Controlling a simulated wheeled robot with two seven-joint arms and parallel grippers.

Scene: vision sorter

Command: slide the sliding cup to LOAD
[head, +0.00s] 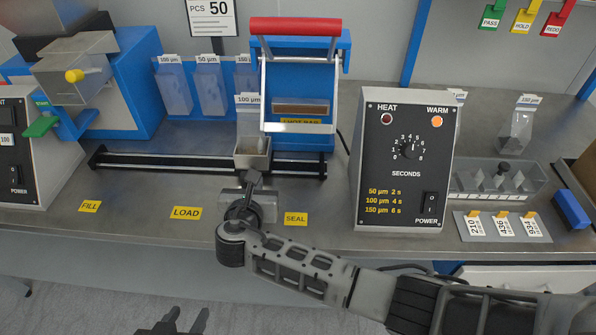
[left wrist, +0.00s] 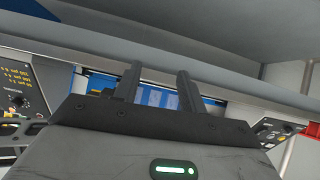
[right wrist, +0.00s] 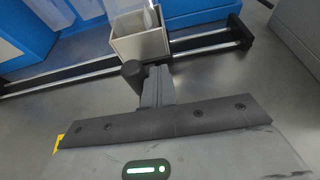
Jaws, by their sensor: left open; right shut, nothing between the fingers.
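The sliding cup (head: 252,156), a small open grey box, sits on the black rail (head: 190,163) in front of the sealer's left side, between the LOAD label (head: 187,213) and the SEAL label (head: 295,219). A clear bag marked 100 µm (head: 249,117) stands in it. My right gripper (head: 254,178) is shut and empty just in front of the cup. In the right wrist view its fingertips (right wrist: 150,72) are close to the cup's (right wrist: 138,38) lower edge; I cannot tell whether they touch. My left gripper (head: 178,322) is open and empty, low in front of the bench; its fingers (left wrist: 157,80) are apart.
The blue sealer (head: 340,60) with a red handle (head: 295,27) stands behind the rail. The heat control box (head: 403,160) stands to the right. A FILL label (head: 89,206) lies left. The rail left of the cup is clear.

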